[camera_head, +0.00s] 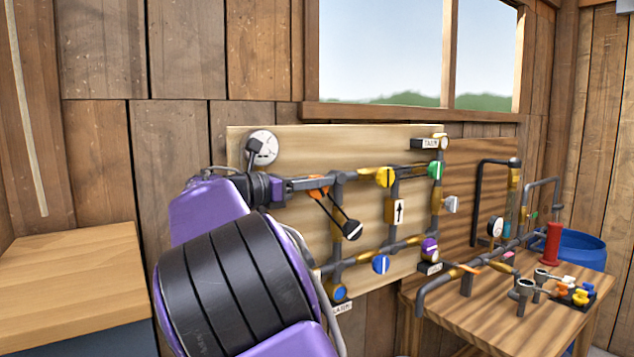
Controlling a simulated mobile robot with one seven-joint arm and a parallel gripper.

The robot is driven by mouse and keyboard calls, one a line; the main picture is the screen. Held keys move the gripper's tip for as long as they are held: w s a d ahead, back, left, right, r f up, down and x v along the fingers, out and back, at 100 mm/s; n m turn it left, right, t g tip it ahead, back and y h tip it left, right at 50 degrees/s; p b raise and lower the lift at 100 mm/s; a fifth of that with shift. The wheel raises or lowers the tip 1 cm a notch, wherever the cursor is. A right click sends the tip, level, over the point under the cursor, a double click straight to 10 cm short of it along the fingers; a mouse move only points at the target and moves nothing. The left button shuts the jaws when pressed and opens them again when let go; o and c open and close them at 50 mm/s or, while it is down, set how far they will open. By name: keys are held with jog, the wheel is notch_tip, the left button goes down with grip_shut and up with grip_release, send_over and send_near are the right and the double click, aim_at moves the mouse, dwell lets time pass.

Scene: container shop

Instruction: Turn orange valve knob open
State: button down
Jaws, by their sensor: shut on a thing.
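The orange valve knob (318,182) is on the upper left of the pipework on the upright wooden board (290,144). Only a small part of it shows beside the grey upper pipe. My gripper (305,184) reaches in from the left at the knob's height and is shut on it. The arm and gripper hide part of the board's left side, and the exact finger contact is too small to make out. I cannot tell how far the knob is turned.
Close by are a yellow knob (385,177), black knob (353,230), blue knob (380,264), green knob (435,170) and round gauge (262,147). A workbench (480,318) with pipes and a red cylinder (552,244) stands right. A wooden counter (65,270) is left.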

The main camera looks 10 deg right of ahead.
aim_at(315, 176)
jog(key=shift+f+h, duration=0.1)
jog(key=shift+h, duration=0.2)
jog(key=shift+a+t+h+b, duration=0.15)
jog(key=shift+t+h+b, duration=0.25)
jog(key=shift+h+b, duration=0.35)
jog(key=shift+s+a+t+h+b, duration=0.15)
jog(key=shift+t+h+b, duration=0.5)
jog(key=shift+h, duration=1)
jog(key=shift+t, duration=0.25)
jog(key=c, duration=0.8)
grip_release()
jog(key=shift+o, duration=0.2)
notch_tip(315, 176, up, 10)
jog(key=shift+r+p, duration=0.1)
jog(key=shift+p, duration=0.7)
